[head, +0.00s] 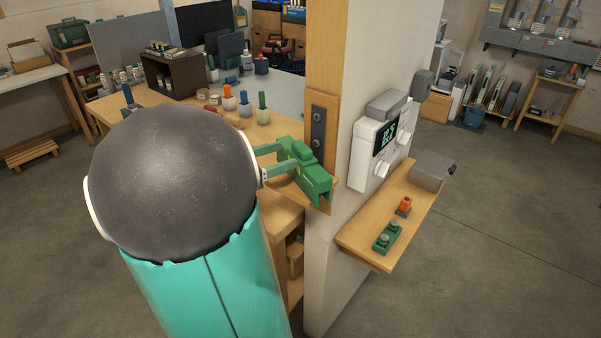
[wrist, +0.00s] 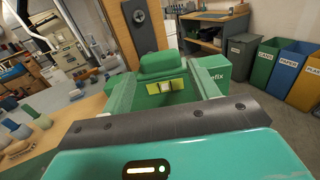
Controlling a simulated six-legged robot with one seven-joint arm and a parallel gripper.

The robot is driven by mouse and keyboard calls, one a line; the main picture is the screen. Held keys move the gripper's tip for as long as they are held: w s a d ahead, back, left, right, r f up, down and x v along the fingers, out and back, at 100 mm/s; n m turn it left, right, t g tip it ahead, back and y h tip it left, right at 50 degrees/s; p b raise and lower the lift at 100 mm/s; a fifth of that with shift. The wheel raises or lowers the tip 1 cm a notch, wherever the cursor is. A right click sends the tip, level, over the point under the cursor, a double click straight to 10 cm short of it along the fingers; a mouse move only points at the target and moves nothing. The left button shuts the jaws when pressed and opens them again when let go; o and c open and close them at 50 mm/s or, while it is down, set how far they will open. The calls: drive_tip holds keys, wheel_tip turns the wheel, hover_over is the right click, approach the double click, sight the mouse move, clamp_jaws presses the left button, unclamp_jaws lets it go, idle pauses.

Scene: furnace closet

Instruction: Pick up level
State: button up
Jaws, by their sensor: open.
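The level appears to be the green block (head: 312,180) with a hump, at the end of my arm beside the wooden post. In the wrist view the level (wrist: 163,63) is straight ahead, with yellow vials in its middle and lettering ending in "fix" on its right part. My gripper (head: 288,158) has green fingers that reach the level's near side. In the wrist view my gripper (wrist: 168,72) is open, with a finger on each side of the level's middle. I cannot tell whether the fingers touch it. Its underside is hidden.
The wooden post and white wall (head: 338,120) stand right beside the level. A wall shelf (head: 360,238) on the right holds a green block with two knobs (head: 388,237), a small orange item and a grey box. A workbench (head: 150,97) with bottles lies behind my arm.

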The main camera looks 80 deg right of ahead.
sight(309, 147)
drive_tip(key=x, duration=0.2)
drive_tip(key=shift+s+d, duration=0.15)
drive_tip(key=shift+s, duration=0.2)
drive_tip(key=shift+s+d, duration=0.25)
drive_tip(key=shift+d, duration=0.15)
drive_tip(key=x, duration=0.4)
drive_tip(key=shift+s+d+f, duration=0.15)
drive_tip(key=shift+s+d, duration=0.05)
drive_tip(key=shift+w, duration=0.1)
drive_tip(key=shift+c, duration=0.4)
drive_tip(key=c, duration=1.2)
